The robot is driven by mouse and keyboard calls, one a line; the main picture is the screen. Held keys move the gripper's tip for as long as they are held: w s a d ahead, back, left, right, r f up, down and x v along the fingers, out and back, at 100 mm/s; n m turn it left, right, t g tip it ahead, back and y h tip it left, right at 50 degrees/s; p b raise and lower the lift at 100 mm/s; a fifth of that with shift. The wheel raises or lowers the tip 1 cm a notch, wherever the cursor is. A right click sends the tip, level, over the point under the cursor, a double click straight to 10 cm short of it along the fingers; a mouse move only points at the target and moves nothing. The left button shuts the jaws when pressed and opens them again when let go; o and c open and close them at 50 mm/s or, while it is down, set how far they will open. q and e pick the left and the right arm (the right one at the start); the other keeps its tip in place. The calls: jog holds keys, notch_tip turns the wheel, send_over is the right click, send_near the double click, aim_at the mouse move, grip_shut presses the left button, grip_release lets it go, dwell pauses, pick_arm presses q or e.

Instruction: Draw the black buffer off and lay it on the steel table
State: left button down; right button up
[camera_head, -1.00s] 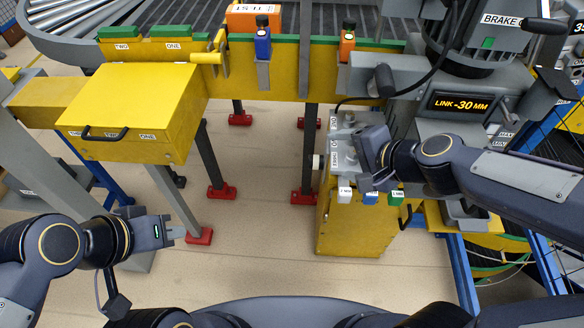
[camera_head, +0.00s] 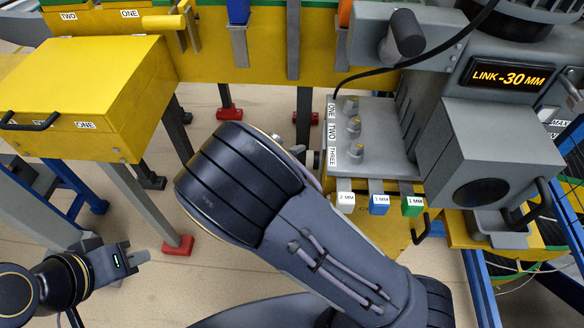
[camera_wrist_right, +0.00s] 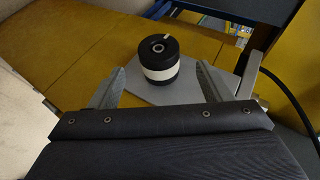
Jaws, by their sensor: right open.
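The black buffer (camera_wrist_right: 160,62) is a dark cylinder with a white band and a round hole in its end face. In the right wrist view it stands out from a grey plate (camera_wrist_right: 152,93) on a yellow surface. My right gripper (camera_wrist_right: 161,72) is open, with one finger on each side of the buffer and a gap on both sides. In the head view my right forearm hides most of this gripper and the buffer. My left gripper (camera_head: 138,257) is at the lower left, away from the buffer; its finger gap is not clear. I cannot pick out the steel table.
A grey knob panel (camera_head: 385,150) labelled ONE, TWO, THREE stands right of my right arm. White (camera_head: 345,198), blue (camera_head: 379,204) and green (camera_head: 412,206) tabs hang below it. A display (camera_head: 508,76) reads LINK -30 MM. A yellow box (camera_head: 85,90) is at the left.

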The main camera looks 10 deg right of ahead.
aim_at(307, 160)
jog(key=b+x, duration=0.1)
jog(key=x, duration=0.5)
jog(key=shift+b, duration=0.35)
jog(key=c, duration=1.2)
jog(key=shift+o, duration=0.2)
jog(key=w+a+p, duration=0.1)
jog(key=a+p, duration=0.2)
jog(key=a, duration=0.3)
jog(key=shift+w, duration=0.35)
